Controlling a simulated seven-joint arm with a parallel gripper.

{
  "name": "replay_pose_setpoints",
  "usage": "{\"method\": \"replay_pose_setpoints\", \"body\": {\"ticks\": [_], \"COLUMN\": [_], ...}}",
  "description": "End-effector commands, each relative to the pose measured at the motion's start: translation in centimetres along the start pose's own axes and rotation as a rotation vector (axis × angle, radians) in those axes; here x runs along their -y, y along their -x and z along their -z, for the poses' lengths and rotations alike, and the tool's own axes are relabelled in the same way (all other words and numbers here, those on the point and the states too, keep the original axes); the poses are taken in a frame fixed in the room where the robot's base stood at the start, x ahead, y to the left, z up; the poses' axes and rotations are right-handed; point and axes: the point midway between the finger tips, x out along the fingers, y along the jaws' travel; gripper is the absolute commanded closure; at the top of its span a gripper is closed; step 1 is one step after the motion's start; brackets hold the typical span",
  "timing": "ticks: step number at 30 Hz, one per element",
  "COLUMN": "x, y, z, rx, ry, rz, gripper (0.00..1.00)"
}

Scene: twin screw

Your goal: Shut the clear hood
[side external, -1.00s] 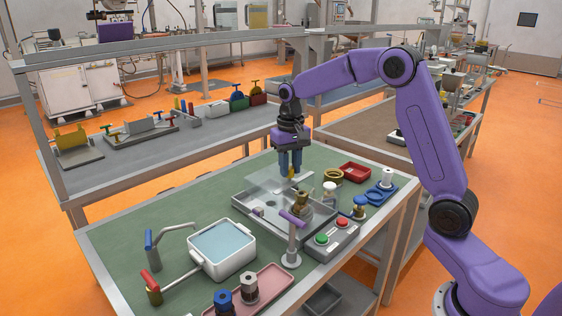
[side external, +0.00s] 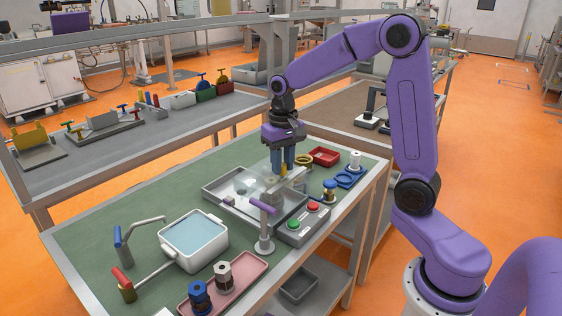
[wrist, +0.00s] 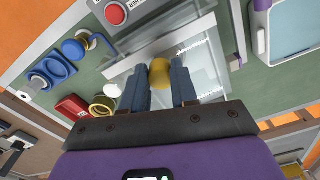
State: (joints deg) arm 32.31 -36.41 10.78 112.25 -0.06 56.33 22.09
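The clear hood (side external: 254,175) is a see-through panel over the grey metal tray (side external: 212,203) on the green bench. A pale bar (side external: 293,178) runs along its edge. Through it the fitting (side external: 268,190) in the tray looks hazy. I cannot tell whether the hood rests on the tray rim. My gripper (side external: 283,168) points down with blue fingers on both sides of the hood's yellow knob (side external: 284,170). In the wrist view the yellow knob (wrist: 160,73) sits snugly between the fingers, and the clear pane (wrist: 200,65) lies beyond it.
A control box with a green button (side external: 293,225) and a red button (side external: 313,206) stands in front of the tray. A white basin (side external: 193,240), a pink tray (side external: 240,285) and a red dish (side external: 324,156) are around.

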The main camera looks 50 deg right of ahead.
Motion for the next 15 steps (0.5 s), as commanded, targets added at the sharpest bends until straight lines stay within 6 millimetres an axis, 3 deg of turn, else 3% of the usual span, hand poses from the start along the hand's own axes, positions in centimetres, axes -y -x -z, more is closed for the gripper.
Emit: {"method": "replay_pose_setpoints", "body": {"ticks": [1,2,3,15], "x": [-0.13,-0.13,-0.13,-0.05], "y": [0.09,0.08,0.06,0.83], "z": [-0.35,-0.35,-0.33,-0.18], "rx": [0.013,0.013,0.012,0.009], "ry": [-0.001,-0.001,-0.001,0.000], "rz": [-0.003,-0.003,-0.003,-0.002], "gripper": [0.59,0.49,0.46,0.46]}}
